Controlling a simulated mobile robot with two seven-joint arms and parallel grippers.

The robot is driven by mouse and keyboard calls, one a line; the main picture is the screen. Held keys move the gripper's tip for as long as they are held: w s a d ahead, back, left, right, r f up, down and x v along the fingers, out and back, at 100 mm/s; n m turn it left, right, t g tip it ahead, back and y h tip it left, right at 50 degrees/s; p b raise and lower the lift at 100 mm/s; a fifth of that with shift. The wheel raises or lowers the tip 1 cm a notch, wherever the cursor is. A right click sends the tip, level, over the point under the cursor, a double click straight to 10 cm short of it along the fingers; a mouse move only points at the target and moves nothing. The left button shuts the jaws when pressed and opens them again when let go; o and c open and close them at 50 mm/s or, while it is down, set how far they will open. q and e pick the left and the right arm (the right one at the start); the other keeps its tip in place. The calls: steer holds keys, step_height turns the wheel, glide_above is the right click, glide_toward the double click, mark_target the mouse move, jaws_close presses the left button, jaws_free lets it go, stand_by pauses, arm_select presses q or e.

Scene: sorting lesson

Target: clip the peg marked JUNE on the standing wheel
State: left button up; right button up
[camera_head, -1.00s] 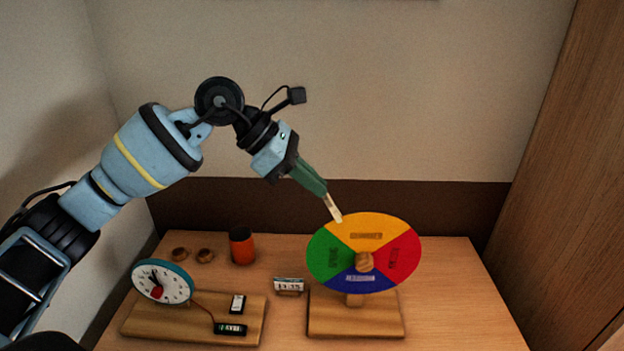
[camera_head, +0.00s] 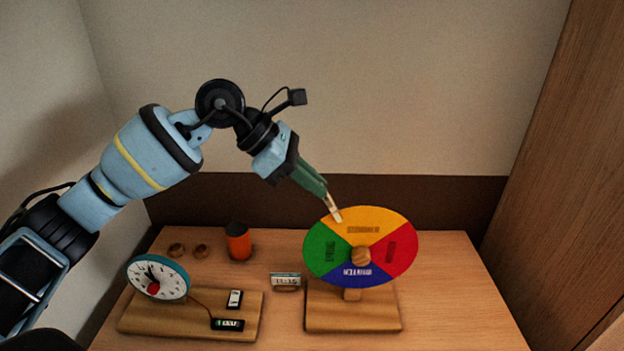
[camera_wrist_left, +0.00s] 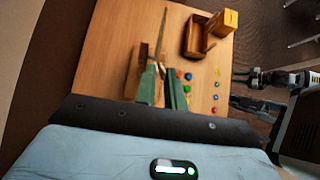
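The standing wheel (camera_head: 391,245) is upright on a wooden base (camera_head: 352,320), with yellow, green, red and blue sectors. Its sector words are too blurred to read. My left gripper (camera_head: 323,193) is shut on a pale wooden peg (camera_head: 333,207) above the wheel's upper left. The peg points down, and its lower end overlaps the yellow sector near the rim; I cannot tell whether it touches. No marking on the peg is readable. In the left wrist view, the green fingers (camera_wrist_left: 162,86) are close together and the wheel is a thin edge-on strip.
The left wrist view shows a wooden box (camera_wrist_left: 196,38) and several small coloured pieces (camera_wrist_left: 215,98).

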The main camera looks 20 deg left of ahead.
arm_select(q)
steer(key=o, duration=0.5)
steer(key=v, duration=0.7)
steer(key=shift+a+r, duration=0.25)
steer(key=shift+a, duration=0.05)
